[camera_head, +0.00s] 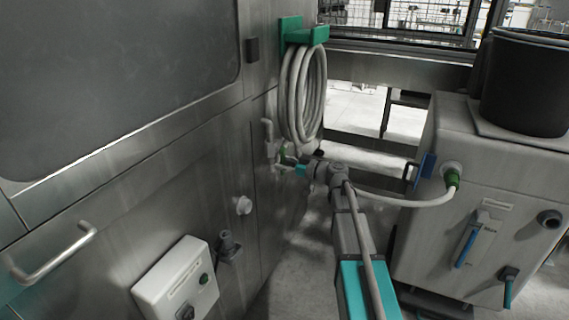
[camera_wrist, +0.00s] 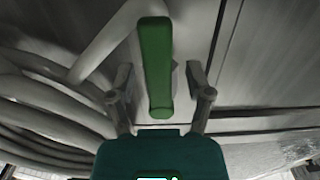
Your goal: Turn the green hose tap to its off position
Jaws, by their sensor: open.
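The green hose tap handle (camera_wrist: 155,65) shows in the wrist view as a long bar pointing toward my gripper. My gripper (camera_wrist: 160,88) is open, with one finger on each side of the handle's near part. A gap shows on both sides, so the fingers look apart from it. In the head view the tap (camera_head: 283,154) is a small green spot on the pipework at the steel wall, below the coiled hose. My gripper (camera_head: 290,165) reaches it there and hides part of it.
A grey hose (camera_head: 303,95) hangs coiled on a green bracket (camera_head: 304,34) just above. A white control box (camera_head: 176,290) and a grab handle (camera_head: 52,256) stick out from the wall. A steel cabinet (camera_head: 480,215) with a black bucket (camera_head: 527,85) stands at the right.

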